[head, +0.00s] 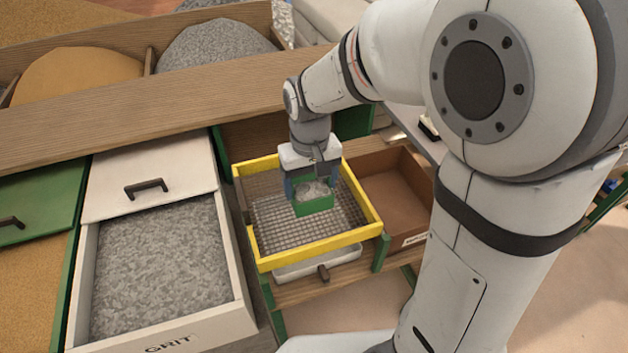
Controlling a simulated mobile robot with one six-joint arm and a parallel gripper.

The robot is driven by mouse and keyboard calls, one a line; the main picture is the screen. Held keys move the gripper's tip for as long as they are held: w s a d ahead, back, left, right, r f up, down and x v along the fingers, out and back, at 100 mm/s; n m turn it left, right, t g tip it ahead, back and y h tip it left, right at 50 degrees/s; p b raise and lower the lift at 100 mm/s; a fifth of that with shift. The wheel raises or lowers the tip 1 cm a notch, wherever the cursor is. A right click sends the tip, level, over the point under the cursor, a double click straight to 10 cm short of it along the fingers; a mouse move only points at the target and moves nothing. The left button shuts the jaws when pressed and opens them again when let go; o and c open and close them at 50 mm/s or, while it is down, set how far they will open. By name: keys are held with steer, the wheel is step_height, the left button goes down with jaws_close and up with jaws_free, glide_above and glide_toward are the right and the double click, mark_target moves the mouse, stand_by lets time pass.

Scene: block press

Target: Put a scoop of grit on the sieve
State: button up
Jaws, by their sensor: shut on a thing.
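The sieve (373,231) is a yellow square frame with a grey wire mesh, standing right of the grit drawer. My gripper (312,184) is over the sieve, pointing down, and is shut on a green scoop (315,206). The scoop looks level and has grey grit in it. Whether it touches the mesh or hangs just above it I cannot tell. The visible mesh looks bare. The open white drawer (241,290) labelled GRIT is filled with grey grit (160,268).
A pale tray (318,262) with a dark handle sits under the sieve. A brown open box (395,195) is right of it. A wooden ledge (150,100) runs behind, with bins of sand (75,77) and grey grit (215,45) beyond. A green-lidded bin (38,208) is at the left.

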steer(key=shift+w+a+r+g+h+p, duration=0.2)
steer(key=shift+w+g+p, duration=0.4)
steer(key=shift+p, duration=0.6)
steer(key=shift+w+a+r+g+h+p, duration=0.2)
steer(key=shift+w+g+p, duration=0.4)
steer(key=shift+p, duration=0.65)
steer(key=shift+w+a+r+g+h+p, duration=0.1)
steer(key=shift+w+r+g+h+p, duration=0.15)
steer(key=shift+w+g+p, duration=0.65)
steer(key=shift+w+a+r+g+h+p, duration=0.2)
steer(key=shift+g+p, duration=0.35)
steer(key=shift+p, duration=0.75)
steer(key=shift+w+a+f+g+h+p, duration=0.1)
steer(key=shift+w+g+p, duration=0.35)
steer(key=shift+p, duration=0.8)
steer(key=shift+w+a+g+h+p, duration=0.25)
steer(key=shift+w+g+p, duration=0.45)
steer(key=shift+g+p, duration=0.35)
steer(key=shift+w+a+g+h+p, duration=0.15)
steer(key=shift+w+g+h+p, duration=0.15)
steer(key=shift+w+g+p, duration=0.55)
steer(key=shift+s, duration=0.15)
